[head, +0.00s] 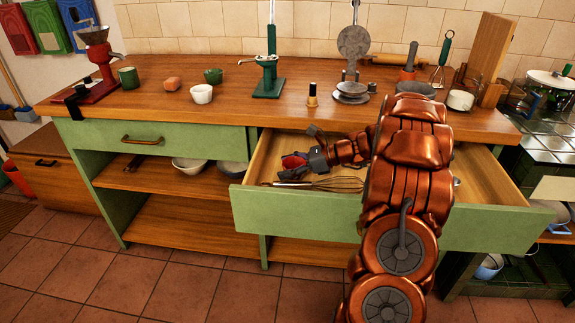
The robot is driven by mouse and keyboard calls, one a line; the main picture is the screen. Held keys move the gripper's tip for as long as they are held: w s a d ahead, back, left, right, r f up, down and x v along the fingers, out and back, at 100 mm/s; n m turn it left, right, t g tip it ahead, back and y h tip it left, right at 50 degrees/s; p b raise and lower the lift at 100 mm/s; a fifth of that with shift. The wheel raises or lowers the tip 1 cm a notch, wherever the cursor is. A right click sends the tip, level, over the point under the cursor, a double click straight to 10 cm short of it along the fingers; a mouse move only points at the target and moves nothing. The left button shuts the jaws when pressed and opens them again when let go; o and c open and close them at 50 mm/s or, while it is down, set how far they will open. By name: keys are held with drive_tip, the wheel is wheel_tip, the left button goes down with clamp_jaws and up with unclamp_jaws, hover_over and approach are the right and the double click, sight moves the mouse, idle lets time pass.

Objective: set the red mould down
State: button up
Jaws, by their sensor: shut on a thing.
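My gripper (298,167) is low inside the open drawer (330,217), near its left end. It is shut on the red mould (293,161), a small red piece that shows between the fingers. The fingers hide part of the mould. I cannot tell whether the mould touches the drawer floor.
A wire whisk (335,184) lies in the drawer just in front of my gripper. The worktop (225,105) above holds a white cup (202,94), a green press (268,75), a small dark-topped stamp (312,95) and several other items. The drawer's right part looks mostly bare.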

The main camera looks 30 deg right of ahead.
drive_tip(key=shift+f, duration=0.2)
drive_tip(key=o, duration=1.1)
drive_tip(key=shift+o, duration=0.2)
drive_tip(key=shift+r, duration=0.1)
drive_tip(key=shift+r, duration=0.4)
drive_tip(key=p+v, duration=0.1)
drive_tip(key=v, duration=1.1)
drive_tip(key=shift+r, duration=0.15)
